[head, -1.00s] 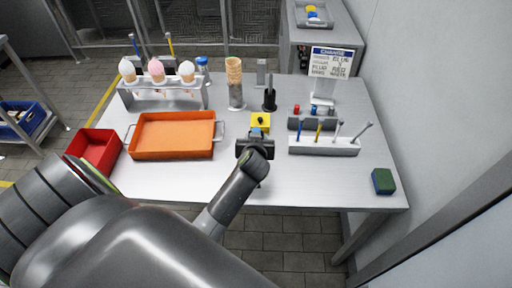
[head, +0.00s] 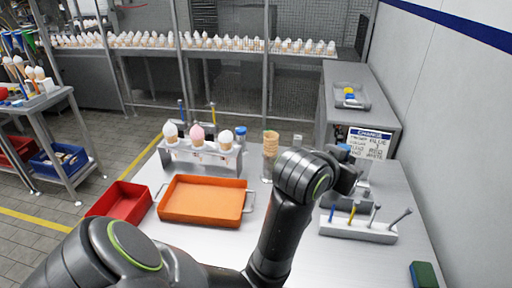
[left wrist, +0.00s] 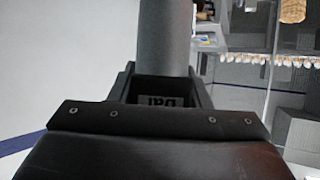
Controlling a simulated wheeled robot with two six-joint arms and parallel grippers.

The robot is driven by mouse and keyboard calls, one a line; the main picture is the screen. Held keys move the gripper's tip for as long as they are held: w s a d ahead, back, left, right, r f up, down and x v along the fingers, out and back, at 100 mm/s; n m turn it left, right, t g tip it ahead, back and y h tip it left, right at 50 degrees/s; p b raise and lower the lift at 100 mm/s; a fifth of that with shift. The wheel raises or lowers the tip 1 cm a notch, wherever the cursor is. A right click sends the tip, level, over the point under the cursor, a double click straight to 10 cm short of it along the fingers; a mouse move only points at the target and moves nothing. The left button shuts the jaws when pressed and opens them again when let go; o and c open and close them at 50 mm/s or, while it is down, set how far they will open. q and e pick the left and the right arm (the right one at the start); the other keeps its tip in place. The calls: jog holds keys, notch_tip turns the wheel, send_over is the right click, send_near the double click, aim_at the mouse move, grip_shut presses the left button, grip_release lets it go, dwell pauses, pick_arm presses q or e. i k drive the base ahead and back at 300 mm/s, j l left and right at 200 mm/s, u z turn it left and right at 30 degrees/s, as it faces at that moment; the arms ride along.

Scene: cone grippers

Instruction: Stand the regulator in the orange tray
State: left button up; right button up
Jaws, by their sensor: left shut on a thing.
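The orange tray (head: 200,216) lies flat and empty on the metal table, left of my left arm in the head view. My left gripper (head: 348,172) is raised over the right part of the table, partly behind its own wrist. In the left wrist view its jaws (left wrist: 163,88) are shut on a grey cylindrical part (left wrist: 165,35), which I take to be the regulator; a small lettered label shows between the fingers. A bit of blue (head: 344,147) shows just above the gripper in the head view. Most of the held thing is hidden there. My right gripper is not in view.
A red bin (head: 120,201) sits left of the tray. A cone rack (head: 203,158) stands behind it, with a stack of cones (head: 270,143) to its right. A white tool holder (head: 358,231) and green sponge (head: 424,275) are at right. A sign (head: 369,143) stands behind the gripper.

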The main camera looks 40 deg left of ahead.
aim_at(206, 203)
jog(key=i+j+u, duration=0.1)
jog(key=i, duration=0.25)
jog(key=i+j+u, duration=0.1)
jog(key=i, duration=0.3)
jog(key=u, duration=1)
